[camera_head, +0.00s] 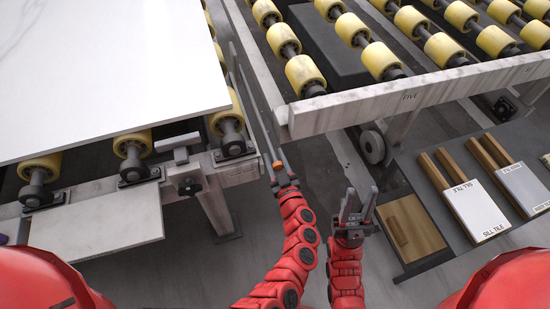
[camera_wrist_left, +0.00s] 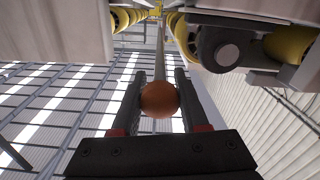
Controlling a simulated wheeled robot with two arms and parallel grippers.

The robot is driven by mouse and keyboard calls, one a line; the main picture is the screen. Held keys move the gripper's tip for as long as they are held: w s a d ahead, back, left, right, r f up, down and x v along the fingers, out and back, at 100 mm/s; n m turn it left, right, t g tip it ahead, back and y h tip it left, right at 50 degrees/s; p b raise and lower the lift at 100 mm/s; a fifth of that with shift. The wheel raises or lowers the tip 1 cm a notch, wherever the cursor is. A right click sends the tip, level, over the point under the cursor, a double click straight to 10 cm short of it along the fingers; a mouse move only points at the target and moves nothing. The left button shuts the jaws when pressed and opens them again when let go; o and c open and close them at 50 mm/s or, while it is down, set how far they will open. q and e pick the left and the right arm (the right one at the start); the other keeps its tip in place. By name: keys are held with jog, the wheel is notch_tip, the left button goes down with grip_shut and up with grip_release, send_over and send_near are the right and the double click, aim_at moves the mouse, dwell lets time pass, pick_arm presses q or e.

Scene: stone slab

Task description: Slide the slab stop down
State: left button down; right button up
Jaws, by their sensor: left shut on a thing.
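My left gripper (camera_head: 279,172) is shut on an orange-brown ball knob (camera_head: 277,165) at the near end of a long thin grey rod (camera_head: 258,118), in the gap between the two roller tables. In the left wrist view the knob (camera_wrist_left: 159,99) sits between the fingers and the rod (camera_wrist_left: 160,55) runs away behind it. A grey T-shaped bar (camera_head: 179,147) stands at the left table's front edge above a dark clamp; I cannot tell which of these is the slab stop. My right gripper (camera_head: 358,204) is open and empty, right of the left one.
A large white slab (camera_head: 100,65) lies on yellow rollers at left. The right roller table (camera_head: 420,94) has a pale front beam. A dark low shelf (camera_head: 432,262) at right holds a wooden block and tile samples. The floor between is open.

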pick_arm(q)
jog(key=shift+f, duration=0.1)
notch_tip(320, 180, down, 6)
jog(key=b, duration=0.3)
jog(key=shift+c, duration=2)
grip_release()
